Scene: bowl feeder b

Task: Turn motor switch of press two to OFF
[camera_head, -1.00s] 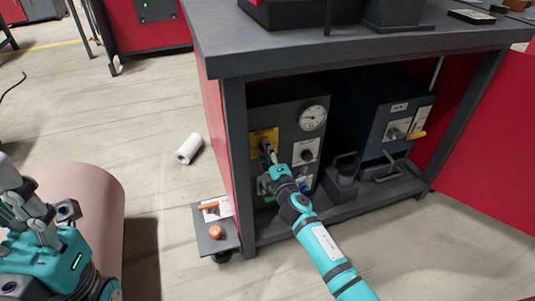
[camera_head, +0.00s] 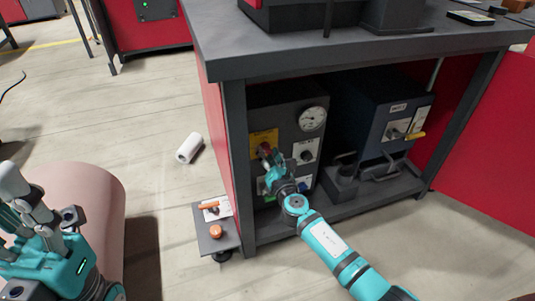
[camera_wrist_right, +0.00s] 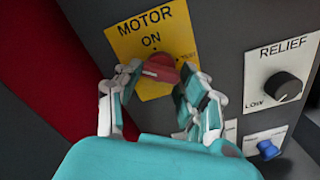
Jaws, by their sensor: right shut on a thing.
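The motor switch is a red knob (camera_wrist_right: 160,68) on a yellow plate (camera_wrist_right: 120,38) marked MOTOR and ON. It sits on the front of a dark grey press unit (camera_head: 285,118) under the bench. A white mark on the knob points to the left in the right wrist view, away from the ON label above. My right gripper (camera_wrist_right: 153,78) is shut on the knob, one finger on each side; it also shows in the head view (camera_head: 267,156). The plate's lower part is hidden by the fingers. My left gripper (camera_head: 35,205) is at the lower left, away from the bench; its opening is unclear.
A RELIEF knob (camera_wrist_right: 284,87) and a blue knob (camera_wrist_right: 268,149) are right of the switch. A gauge (camera_head: 312,118) is above. A second dark blue unit (camera_head: 380,118) stands to the right. The bench leg (camera_head: 238,160) is close on the left.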

